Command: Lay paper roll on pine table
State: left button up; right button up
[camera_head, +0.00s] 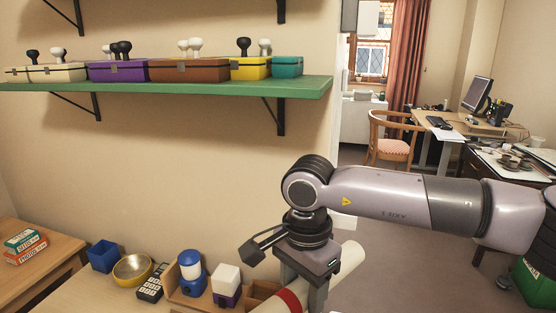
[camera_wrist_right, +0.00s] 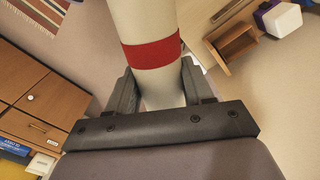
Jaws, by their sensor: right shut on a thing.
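The paper roll (camera_head: 350,259) is a long off-white cylinder with a red band. My right gripper (camera_head: 312,285) is shut around it and holds it at a slant at the front of the head view. In the right wrist view the roll (camera_wrist_right: 148,20) runs up between the two fingers of the gripper (camera_wrist_right: 158,88), with the red band just beyond them. A light wooden table top (camera_head: 96,292) lies at lower left, left of the gripper; I cannot tell for certain that it is the pine table. My left gripper is not in view.
Boxed books (camera_head: 25,245) lie far left. A green shelf (camera_head: 180,92) with boxes hangs above.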

jog(key=s+d+f+n, duration=0.2)
jog(key=d+f+n, duration=0.1)
jog(key=d, duration=0.5)
jog(key=s+d+f+n, duration=0.2)
jog(key=d+n, duration=0.4)
jog(key=d, duration=0.3)
jog(key=shift+d+f+n, duration=0.2)
jog(key=shift+f+n, duration=0.1)
jog(key=shift+f, duration=0.1)
jog(key=shift+s, duration=0.1)
